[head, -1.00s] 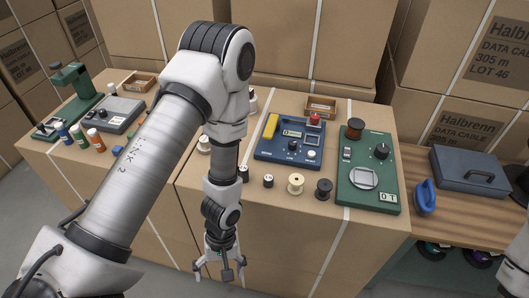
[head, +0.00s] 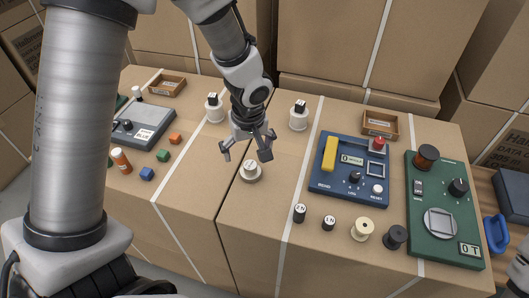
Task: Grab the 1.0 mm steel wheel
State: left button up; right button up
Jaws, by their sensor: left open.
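My left gripper (head: 247,156) is open and empty, pointing down over the box tops near the middle of the head view. Just beyond its fingertips in the picture is a small pale round piece on a round base (head: 250,174); I cannot tell whether they touch it. Two similar white round pieces with dark blocks on top stand farther back, one at left (head: 215,112) and one at right (head: 299,120). No 1.0 mm marking is readable, so I cannot tell which piece is the steel wheel. My right gripper is not in view.
A blue device (head: 340,184) and a green device (head: 446,225) lie at right. Two dark labelled weights, a cream spool (head: 362,229) and a dark spool (head: 395,237) stand in front. Small coloured cubes and a grey device (head: 141,127) are at left. An open wooden tray (head: 380,126) sits behind.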

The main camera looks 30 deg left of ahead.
aim_at(250, 166)
pick_arm(q)
jog(key=shift+w+f, duration=0.15)
jog(key=shift+f, duration=0.25)
jog(key=f, duration=0.2)
jog(key=f+b, duration=0.1)
jog(key=f, duration=0.3)
jog(key=shift+w+a+f+b, duration=0.1)
jog(key=shift+w+f+b, duration=0.15)
jog(key=shift+f+b, duration=0.1)
jog(key=shift+s+r, duration=0.15)
jog(key=shift+r, duration=0.05)
jog(key=c, duration=1.5)
jog(key=shift+s, duration=0.25)
grip_shut()
